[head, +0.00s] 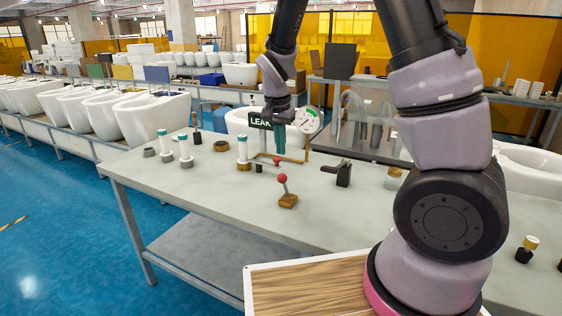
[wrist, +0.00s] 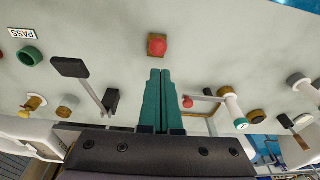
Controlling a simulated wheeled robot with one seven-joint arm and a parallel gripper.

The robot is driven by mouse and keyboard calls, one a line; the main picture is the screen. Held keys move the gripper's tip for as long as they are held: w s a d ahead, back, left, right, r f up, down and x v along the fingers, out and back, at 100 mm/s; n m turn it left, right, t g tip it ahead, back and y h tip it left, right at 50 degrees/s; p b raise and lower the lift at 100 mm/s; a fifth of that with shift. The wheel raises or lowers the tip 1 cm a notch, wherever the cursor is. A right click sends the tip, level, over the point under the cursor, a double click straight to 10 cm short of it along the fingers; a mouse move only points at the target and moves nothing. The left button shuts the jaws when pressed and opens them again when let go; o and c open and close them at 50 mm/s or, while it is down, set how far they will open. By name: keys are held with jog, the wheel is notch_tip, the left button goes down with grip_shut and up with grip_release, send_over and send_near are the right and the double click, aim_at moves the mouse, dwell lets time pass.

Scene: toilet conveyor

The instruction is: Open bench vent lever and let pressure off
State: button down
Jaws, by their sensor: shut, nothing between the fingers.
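My gripper (head: 277,152) points down over the grey bench (head: 200,192), its teal fingers shut and empty. In the wrist view the shut fingertips (wrist: 160,72) are just short of a red ball knob (wrist: 158,46) on a brass base, with no visible contact. In the head view this red-knobbed lever (head: 283,179) stands slightly tilted on its brass block (head: 288,201), nearer the front edge than my gripper. A second red knob (wrist: 187,102) ends a thin arm from a white cylinder, right of the fingers. No label shows which is the vent lever.
A dial gauge (head: 308,121) and a LEAK sign (head: 260,122) stand by my gripper, partly hidden by it. A black-handled lever (head: 341,173) is to the right. White-and-green cylinders (head: 185,149) stand at left. A PASS label (wrist: 22,33) lies on the bench. The front-left bench top is clear.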

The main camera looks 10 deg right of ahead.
notch_tip(320, 180, up, 3)
jog(key=shift+w+d+f, duration=0.1)
jog(key=shift+d+f, duration=0.05)
jog(key=shift+f, duration=0.05)
jog(key=s+d+r+n+t+y, duration=0.15)
jog(key=s+d+r, duration=0.25)
jog(key=r, duration=0.4)
jog(key=s+d+r+m+t+y, duration=0.1)
jog(key=s+d+r+y, duration=0.1)
jog(key=s+d+r, duration=0.4)
jog(key=s+d+r+n+t, duration=0.1)
jog(key=s+r+n+t, duration=0.1)
jog(key=s+r, duration=0.5)
jog(key=shift+s+d+r+t, duration=0.15)
jog(key=shift+s+d+t, duration=0.25)
jog(key=shift+s, duration=1.25)
jog(key=shift+h, duration=0.25)
